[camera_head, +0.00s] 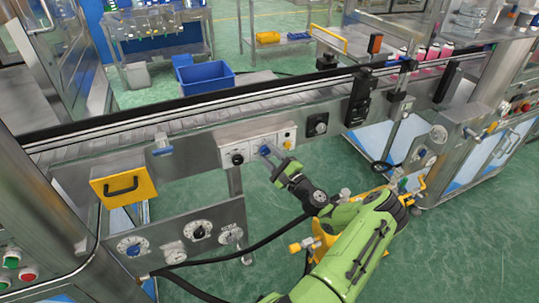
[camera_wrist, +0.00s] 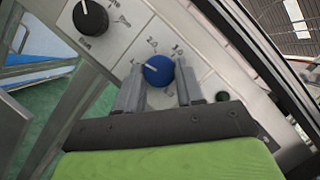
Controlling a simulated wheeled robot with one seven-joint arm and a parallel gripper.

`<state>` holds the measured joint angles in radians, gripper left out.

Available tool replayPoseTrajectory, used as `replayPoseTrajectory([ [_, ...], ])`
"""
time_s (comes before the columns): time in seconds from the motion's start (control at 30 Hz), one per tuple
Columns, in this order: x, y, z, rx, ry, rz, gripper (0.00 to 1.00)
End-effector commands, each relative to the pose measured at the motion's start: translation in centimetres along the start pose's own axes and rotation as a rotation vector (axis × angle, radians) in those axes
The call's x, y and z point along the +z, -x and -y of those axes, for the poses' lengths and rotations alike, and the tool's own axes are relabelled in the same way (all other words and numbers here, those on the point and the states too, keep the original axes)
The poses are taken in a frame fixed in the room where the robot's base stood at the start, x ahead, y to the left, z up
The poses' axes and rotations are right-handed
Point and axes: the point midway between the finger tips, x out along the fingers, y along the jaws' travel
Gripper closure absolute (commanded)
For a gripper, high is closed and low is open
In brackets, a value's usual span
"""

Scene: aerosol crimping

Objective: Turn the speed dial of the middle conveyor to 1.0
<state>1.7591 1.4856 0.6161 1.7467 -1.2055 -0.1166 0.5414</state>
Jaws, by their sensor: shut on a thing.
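The blue speed dial (camera_head: 264,149) sits on a pale control panel on the front of the middle conveyor. In the wrist view the blue dial (camera_wrist: 158,70) lies between my two fingertips. Its white pointer line points left, towards a small label that seems to start with 1; the print is too small to read surely. Other number labels stand above and to the upper right of it. My gripper (camera_head: 269,153) is shut on the dial, one finger on each side; in the wrist view the gripper (camera_wrist: 160,88) hides the panel below the dial.
A black knob (camera_head: 237,159) is left of the blue dial on the same panel (camera_head: 226,139). A yellow box with a handle (camera_head: 123,186) and a lower plate with dials (camera_head: 198,230) are further left. The conveyor belt (camera_head: 200,118) runs above.

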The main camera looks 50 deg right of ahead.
Motion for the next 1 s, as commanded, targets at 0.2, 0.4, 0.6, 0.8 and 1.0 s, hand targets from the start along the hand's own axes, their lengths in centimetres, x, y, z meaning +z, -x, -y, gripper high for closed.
replayPoseTrajectory([
  [0.2,0.01,-0.01,0.14,0.062,0.144,-0.001,0.93],
  [0.4,-0.01,0.02,0.2,0.098,0.231,-0.002,0.93],
  [0.6,-0.01,0.01,0.21,0.116,0.276,-0.002,0.93],
  [0.8,-0.03,0.02,0.18,0.122,0.289,-0.002,0.93],
  [1.0,-0.03,0.02,0.16,0.122,0.289,-0.001,0.93],
])
